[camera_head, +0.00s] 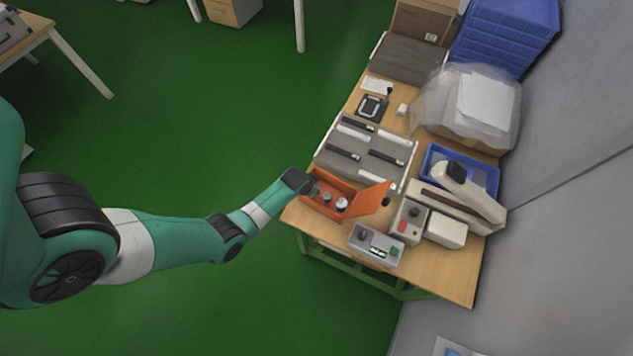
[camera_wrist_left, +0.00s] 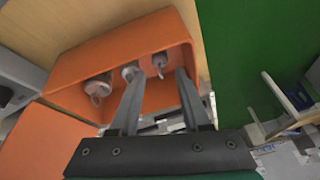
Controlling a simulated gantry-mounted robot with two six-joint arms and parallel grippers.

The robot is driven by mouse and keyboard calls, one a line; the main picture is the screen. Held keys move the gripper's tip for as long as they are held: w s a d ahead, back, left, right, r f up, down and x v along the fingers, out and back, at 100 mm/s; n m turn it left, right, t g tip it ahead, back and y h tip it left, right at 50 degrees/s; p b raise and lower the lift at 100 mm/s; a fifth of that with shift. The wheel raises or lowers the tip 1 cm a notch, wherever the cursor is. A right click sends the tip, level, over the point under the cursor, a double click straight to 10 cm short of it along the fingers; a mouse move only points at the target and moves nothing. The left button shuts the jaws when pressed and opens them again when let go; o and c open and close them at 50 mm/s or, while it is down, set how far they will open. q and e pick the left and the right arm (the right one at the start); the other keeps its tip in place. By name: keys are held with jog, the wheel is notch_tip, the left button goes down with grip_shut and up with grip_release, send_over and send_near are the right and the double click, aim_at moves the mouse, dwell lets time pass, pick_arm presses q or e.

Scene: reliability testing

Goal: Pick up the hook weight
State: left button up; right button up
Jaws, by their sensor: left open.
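An open orange box (camera_head: 324,209) sits on the wooden table and also shows in the left wrist view (camera_wrist_left: 72,66). In the left wrist view it holds a larger silver hook weight (camera_wrist_left: 98,87), a smaller one (camera_wrist_left: 129,70) and a small darker one (camera_wrist_left: 160,61). In the head view, grey weights (camera_head: 342,203) show inside the box. My left gripper (camera_wrist_left: 159,76) is open, its fingers reaching over the box's near side. The left fingertip overlaps the middle weight in the picture; the small one appears between the tips. Contact cannot be told. My right gripper is not in view.
The box's lid (camera_head: 372,199) stands open on its right. A grey control box (camera_head: 376,244) is in front, and a beige device (camera_head: 446,229) is to the right. A grey tray (camera_head: 382,143) with bars lies behind. Bare tabletop (camera_head: 452,270) shows at the front right.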

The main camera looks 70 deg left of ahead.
pick_arm(q)
jog(key=b+x, duration=0.4)
jog(key=x, duration=0.1)
jog(key=shift+f+b, duration=0.1)
jog(key=shift+b, duration=0.25)
jog(key=shift+c, duration=0.4)
grip_shut()
